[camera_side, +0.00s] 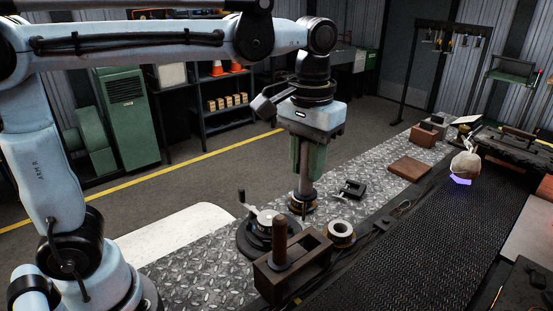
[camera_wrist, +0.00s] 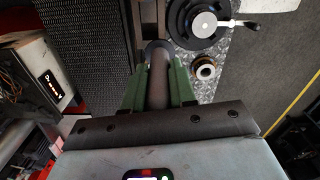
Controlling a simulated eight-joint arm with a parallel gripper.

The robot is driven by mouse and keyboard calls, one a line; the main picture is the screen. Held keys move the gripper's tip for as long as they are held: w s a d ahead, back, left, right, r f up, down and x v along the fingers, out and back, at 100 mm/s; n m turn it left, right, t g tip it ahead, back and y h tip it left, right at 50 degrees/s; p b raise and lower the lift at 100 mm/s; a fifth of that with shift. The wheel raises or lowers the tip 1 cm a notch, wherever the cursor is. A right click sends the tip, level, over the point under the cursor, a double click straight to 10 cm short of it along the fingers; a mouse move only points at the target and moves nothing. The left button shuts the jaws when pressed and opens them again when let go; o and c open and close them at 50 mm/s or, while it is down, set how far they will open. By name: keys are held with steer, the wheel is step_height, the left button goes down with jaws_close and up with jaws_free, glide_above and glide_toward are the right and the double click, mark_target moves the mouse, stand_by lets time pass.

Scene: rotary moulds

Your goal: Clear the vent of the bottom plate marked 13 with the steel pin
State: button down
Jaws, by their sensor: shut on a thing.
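My gripper (camera_side: 307,160) is shut on a long grey-brown rod, the steel pin (camera_side: 305,188), which hangs upright. It also shows between the green fingers (camera_wrist: 160,88) in the wrist view, with the pin (camera_wrist: 160,75) pointing away from the camera. In the side view, the pin's low end overlaps a dark and brass round part (camera_side: 295,206). In the wrist view this part (camera_wrist: 205,68) is right of the pin, and the pin's far end overlaps a grey ring instead. A pale-topped ring (camera_side: 340,229) stands nearer the side camera. Contact cannot be told. No number 13 is legible.
A round turntable with a crank (camera_side: 250,238) stands left of the pin. A brown block with an upright post (camera_side: 281,247) is in front. A small black clamp (camera_side: 350,189) and a brown plate (camera_side: 410,168) lie to the right. A dark ribbed belt (camera_side: 425,240) runs alongside.

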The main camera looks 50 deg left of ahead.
steer(key=a+r, duration=0.2)
steer(key=a, duration=0.7)
step_height(320, 180, down, 6)
steer(key=shift+s+a+f, duration=0.2)
steer(key=shift+s, duration=0.25)
steer(key=shift+f, duration=0.6)
stand_by(1.7)
step_height(320, 180, up, 7)
stand_by(0.9)
stand_by(0.4)
